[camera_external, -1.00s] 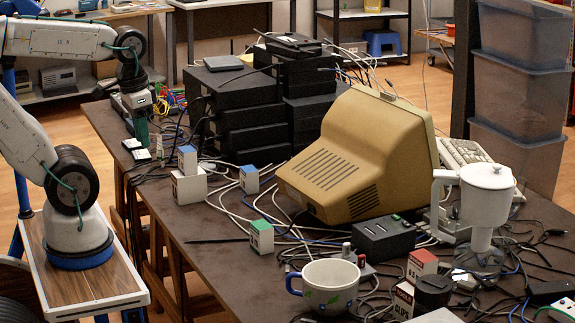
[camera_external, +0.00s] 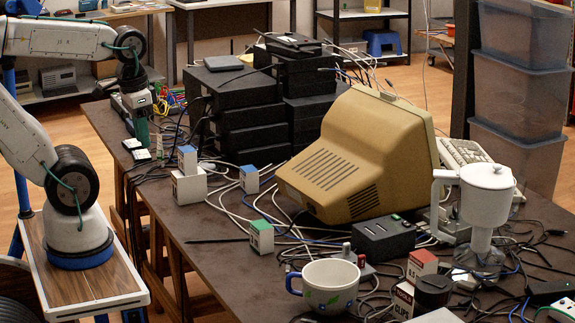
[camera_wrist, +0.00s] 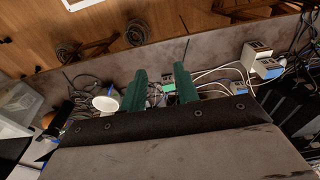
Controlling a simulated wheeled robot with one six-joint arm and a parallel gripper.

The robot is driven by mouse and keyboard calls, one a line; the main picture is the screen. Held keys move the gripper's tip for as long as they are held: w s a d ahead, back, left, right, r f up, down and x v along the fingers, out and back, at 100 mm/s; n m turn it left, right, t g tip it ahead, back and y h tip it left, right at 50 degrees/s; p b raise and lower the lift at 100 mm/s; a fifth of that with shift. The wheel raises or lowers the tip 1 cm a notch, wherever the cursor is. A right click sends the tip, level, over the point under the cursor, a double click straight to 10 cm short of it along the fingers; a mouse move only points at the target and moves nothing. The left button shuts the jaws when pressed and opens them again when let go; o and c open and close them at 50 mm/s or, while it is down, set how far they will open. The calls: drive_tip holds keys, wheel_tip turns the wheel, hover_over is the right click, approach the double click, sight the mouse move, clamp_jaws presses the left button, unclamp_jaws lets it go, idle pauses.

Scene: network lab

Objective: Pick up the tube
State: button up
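My gripper (camera_external: 141,130) hangs from my arm over the left end of the table, beside the black box stack. In the wrist view its two green fingers (camera_wrist: 161,88) stand apart with nothing held between them. No tube stands out clearly in either view. A thin dark rod (camera_external: 218,240) lies on the table left of the green-topped block (camera_external: 261,236), well away from my gripper. It also shows in the wrist view as a thin dark line (camera_wrist: 186,48) above the right finger. I cannot tell whether it is the tube or a cable.
The table (camera_external: 205,275) holds a beige monitor (camera_external: 360,155), black boxes (camera_external: 247,120), a white mug (camera_external: 330,287), a white pitcher (camera_external: 487,195) and small coloured blocks. Loose cables (camera_external: 240,210) run between them. The front left of the tabletop is mostly bare.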

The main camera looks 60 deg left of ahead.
drive_tip(key=o, duration=0.7)
drive_tip(key=shift+c, duration=0.2)
